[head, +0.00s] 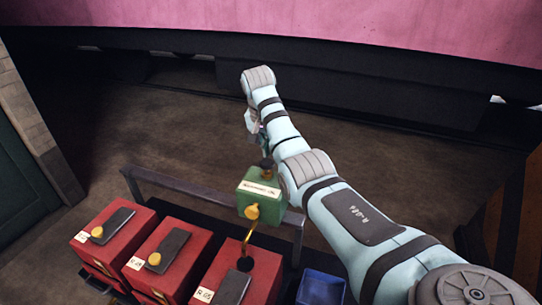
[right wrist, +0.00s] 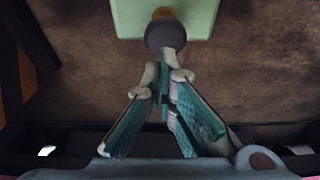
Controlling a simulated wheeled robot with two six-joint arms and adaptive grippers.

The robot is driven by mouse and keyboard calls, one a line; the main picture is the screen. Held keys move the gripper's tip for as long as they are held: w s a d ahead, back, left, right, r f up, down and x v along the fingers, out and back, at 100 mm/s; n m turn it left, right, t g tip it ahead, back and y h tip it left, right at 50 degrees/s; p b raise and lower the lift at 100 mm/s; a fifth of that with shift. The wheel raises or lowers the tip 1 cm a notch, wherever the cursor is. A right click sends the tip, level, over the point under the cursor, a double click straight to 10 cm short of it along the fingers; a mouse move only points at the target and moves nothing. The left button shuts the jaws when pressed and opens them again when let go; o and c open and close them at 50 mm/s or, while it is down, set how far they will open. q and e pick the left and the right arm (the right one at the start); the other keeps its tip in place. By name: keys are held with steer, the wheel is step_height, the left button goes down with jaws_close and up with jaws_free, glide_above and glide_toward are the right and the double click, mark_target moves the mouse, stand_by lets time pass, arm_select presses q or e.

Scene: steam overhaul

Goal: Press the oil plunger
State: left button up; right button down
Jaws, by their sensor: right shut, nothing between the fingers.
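The oil plunger (head: 266,164) is a dark round knob on top of a green box (head: 253,190) with a pale label and a yellow knob on its front. In the right wrist view the plunger (right wrist: 165,36) shows as a dark cap on a brass-coloured stem, with the green box (right wrist: 200,14) behind. My right gripper (right wrist: 165,58) is shut and empty, its fingertips at the plunger's cap; I cannot tell whether they touch. In the head view my right gripper (head: 263,143) is partly hidden by its arm, just above the plunger. My left gripper is out of view.
Several red boxes (head: 170,250) with dark pads and yellow knobs stand in front, along a dark rail (head: 180,185). A curved brass pipe (head: 247,238) runs below the green box. A blue bin (head: 322,288) is at the lower right. The floor behind is clear.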

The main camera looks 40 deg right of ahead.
mark_target(266, 168)
steer(key=v, duration=0.9)
steer(key=shift+r, duration=0.3)
steer(key=shift+s, duration=0.1)
steer(key=shift+f, duration=0.1)
stand_by(0.9)
